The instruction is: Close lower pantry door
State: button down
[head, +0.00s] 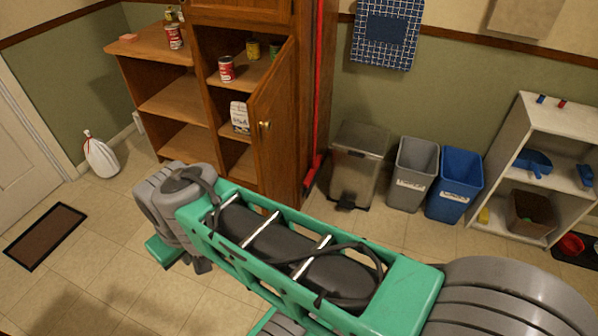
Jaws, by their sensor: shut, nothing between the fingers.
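The lower pantry door (276,115) is a brown wooden panel in the upper middle of the head view. It stands partly open, swung out from the right side of the cabinet opening. Its round brass knob (265,125) is on the outer face, near the free edge. The wooden pantry (311,70) shows open shelves behind the door. My arm crosses the foreground in front of the pantry, and its far end bends down at the left. My gripper cannot be made out. The door's lower part is close behind my arm in the picture.
Cans and a white bag (240,117) stand on the pantry shelves. A red broom (316,120) leans right of the door. A metal trash can (357,165), a grey bin (412,172) and a blue bin (455,183) stand farther right. Left floor is mostly clear, with a mat (44,236).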

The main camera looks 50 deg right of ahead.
aim_at(271, 107)
jog(key=z, duration=0.9)
jog(key=k, duration=0.65)
jog(key=u, duration=0.9)
jog(key=i, duration=1.05)
jog(key=z, duration=0.7)
